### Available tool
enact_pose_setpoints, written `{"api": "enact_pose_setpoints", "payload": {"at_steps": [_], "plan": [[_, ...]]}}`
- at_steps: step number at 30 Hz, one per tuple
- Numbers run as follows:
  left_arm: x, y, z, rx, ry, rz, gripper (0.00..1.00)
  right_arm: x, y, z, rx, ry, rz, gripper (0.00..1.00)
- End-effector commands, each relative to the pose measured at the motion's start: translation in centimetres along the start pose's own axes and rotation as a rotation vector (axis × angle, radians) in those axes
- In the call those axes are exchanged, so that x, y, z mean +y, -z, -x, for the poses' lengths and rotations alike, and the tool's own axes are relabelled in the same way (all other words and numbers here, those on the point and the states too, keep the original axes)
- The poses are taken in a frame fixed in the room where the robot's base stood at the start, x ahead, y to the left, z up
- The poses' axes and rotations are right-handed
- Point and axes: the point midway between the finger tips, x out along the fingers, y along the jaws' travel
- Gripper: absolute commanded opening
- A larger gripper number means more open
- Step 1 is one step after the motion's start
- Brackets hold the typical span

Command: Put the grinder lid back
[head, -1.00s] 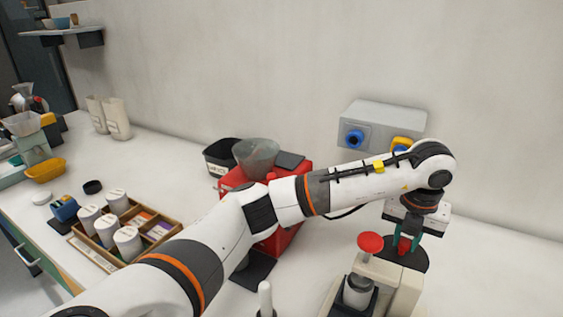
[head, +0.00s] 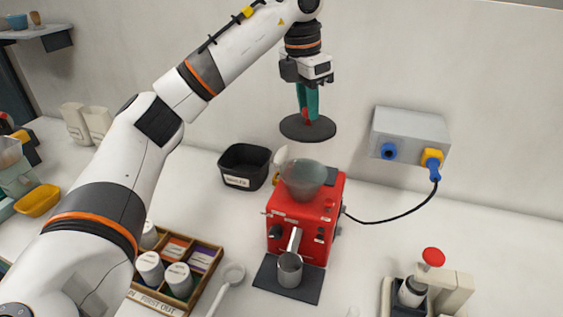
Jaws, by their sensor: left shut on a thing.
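The grinder lid (head: 308,129) is a dark round disc with a red knob. My left gripper (head: 307,117) is shut on the knob and holds the lid in the air, roughly level. The red grinder (head: 299,228) stands on the counter below it, with a translucent grey hopper (head: 303,181) on top. The lid hangs above the hopper in the picture, clearly apart from it. A metal cup (head: 290,268) stands on a dark mat (head: 275,283) under the grinder's spout. My right gripper is not in view.
A black bin (head: 244,165) stands left of the grinder. A grey wall box (head: 411,136) has a blue socket and a yellow one with a plug, its black cable running to the grinder. A press with a red knob (head: 433,257) stands at the lower right. A wooden tray (head: 209,255) holds white jars.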

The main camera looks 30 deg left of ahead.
Motion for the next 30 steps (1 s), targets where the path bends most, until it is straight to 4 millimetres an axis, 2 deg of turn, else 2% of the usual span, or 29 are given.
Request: {"api": "enact_pose_setpoints", "payload": {"at_steps": [2, 4, 10, 17, 24, 30], "plan": [[-0.2, -0.1, 0.6, -0.001, -0.002, -0.016, 0.00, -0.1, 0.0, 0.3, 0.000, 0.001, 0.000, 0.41], [-0.2, -0.3, 0.1, -0.002, -0.006, -0.025, 0.00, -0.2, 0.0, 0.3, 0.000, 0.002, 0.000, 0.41], [-0.2, -0.9, -3.3, -0.005, -0.007, -0.028, 0.00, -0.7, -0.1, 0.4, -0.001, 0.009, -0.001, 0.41], [-0.3, -1.2, -5.5, -0.003, -0.004, -0.025, 0.00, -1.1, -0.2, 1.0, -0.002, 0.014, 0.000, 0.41], [-0.2, -1.7, -8.7, -0.003, -0.003, -0.024, 0.00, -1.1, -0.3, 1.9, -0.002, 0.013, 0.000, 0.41], [-0.2, -1.7, -9.0, 0.000, -0.002, -0.025, 0.00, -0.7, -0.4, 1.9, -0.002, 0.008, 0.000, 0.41]]}}
